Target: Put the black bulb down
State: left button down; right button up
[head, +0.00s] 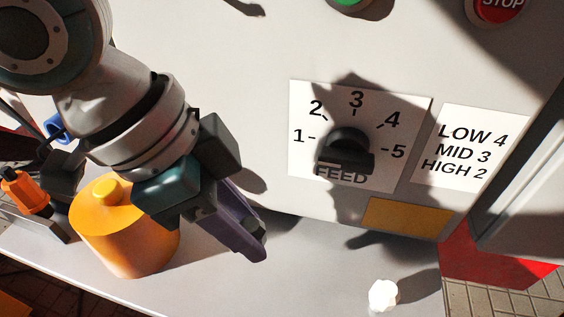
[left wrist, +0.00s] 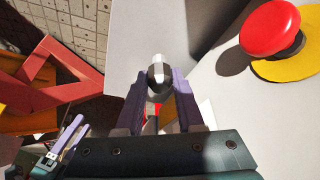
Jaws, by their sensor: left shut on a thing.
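My left gripper (head: 255,252) is above the pale ledge, in front of the FEED panel. In the left wrist view its two purple fingers (left wrist: 158,82) are closed on the sides of the black bulb (left wrist: 157,77). The bulb is dark at the near end, with grey and white facets showing toward the far end. In the head view the fingers hide the bulb. My right gripper (left wrist: 72,135) seems to show at the lower left of the wrist view; its opening is unclear. It is not in the head view.
A small white object (head: 383,295) stands on the ledge (head: 310,270), right of my left gripper. An orange cylinder (head: 120,240) stands left, close to my arm. A black FEED knob (head: 347,147) juts from the panel. A red button (left wrist: 270,27) shows in the wrist view.

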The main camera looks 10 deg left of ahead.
pick_arm(q)
notch_tip(320, 180, down, 7)
jog(key=shift+r+b, duration=0.15)
jog(key=shift+b, duration=1.1)
jog(key=shift+f, duration=0.25)
jog(key=c, duration=0.5)
grip_release()
